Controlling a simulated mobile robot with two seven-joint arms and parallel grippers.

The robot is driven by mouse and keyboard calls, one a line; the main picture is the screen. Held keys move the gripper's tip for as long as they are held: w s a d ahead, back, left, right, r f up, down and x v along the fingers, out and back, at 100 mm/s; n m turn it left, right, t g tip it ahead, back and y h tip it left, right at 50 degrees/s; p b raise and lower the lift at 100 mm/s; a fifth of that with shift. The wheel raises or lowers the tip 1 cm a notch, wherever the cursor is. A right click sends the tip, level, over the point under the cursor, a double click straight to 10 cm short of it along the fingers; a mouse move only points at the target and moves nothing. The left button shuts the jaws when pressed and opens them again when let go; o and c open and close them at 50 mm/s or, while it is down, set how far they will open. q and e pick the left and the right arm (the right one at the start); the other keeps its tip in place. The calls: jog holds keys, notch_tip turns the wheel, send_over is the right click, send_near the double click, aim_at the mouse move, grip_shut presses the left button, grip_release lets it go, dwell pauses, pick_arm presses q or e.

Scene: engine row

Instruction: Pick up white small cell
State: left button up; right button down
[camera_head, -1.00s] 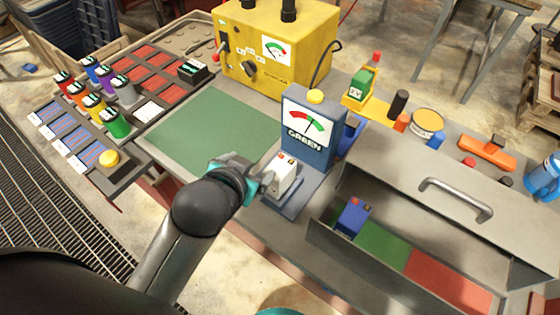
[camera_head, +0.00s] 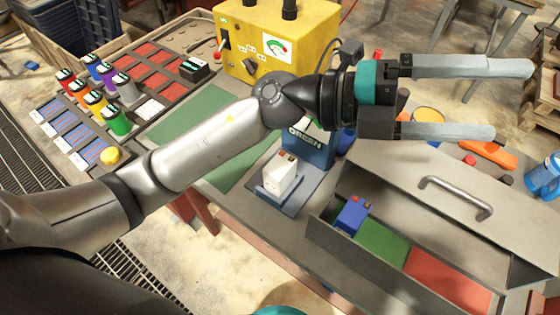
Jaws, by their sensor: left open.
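The white small cell (camera_head: 281,176) stands upright on the base of the blue tester (camera_head: 308,148), with red and dark terminals on its top. My left gripper (camera_head: 510,99) is open and empty. Its two grey fingers point right, above the grey box lid, well to the right of the cell. My left arm crosses the middle of the view and hides most of the tester's dial and part of the green mat. My right gripper does not show.
A blue cell (camera_head: 352,214) sits in the open grey box's blue section, beside green and red sections (camera_head: 445,280). A yellow power unit (camera_head: 277,42) stands behind. Colored cylinders and a black cell (camera_head: 194,69) are at the left. The green mat (camera_head: 200,119) is clear.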

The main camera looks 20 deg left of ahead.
pick_arm(q)
notch_tip(320, 180, down, 7)
jog(key=s+m+g+y, duration=0.2)
jog(key=m+g+y, duration=0.1)
jog(key=m+y, duration=0.15)
jog(key=n+t+y, duration=0.1)
jog(key=t+y, duration=0.2)
jog(key=y, duration=1.3)
send_over(280, 163)
notch_tip(280, 163, down, 12)
jog(key=f, duration=0.9)
jog(key=shift+s+d+f, duration=0.1)
jog(key=shift+s+d, duration=0.25)
jog(key=shift+s, duration=0.05)
jog(key=shift+w+a+f, duration=0.15)
jog(key=shift+f, duration=1.2)
jog(key=shift+w+a+f, duration=0.1)
jog(key=shift+a+f, duration=0.05)
jog(key=shift+f, duration=1.15)
grip_shut()
jog(key=shift+w+r, duration=0.1)
jog(key=shift+r, duration=0.05)
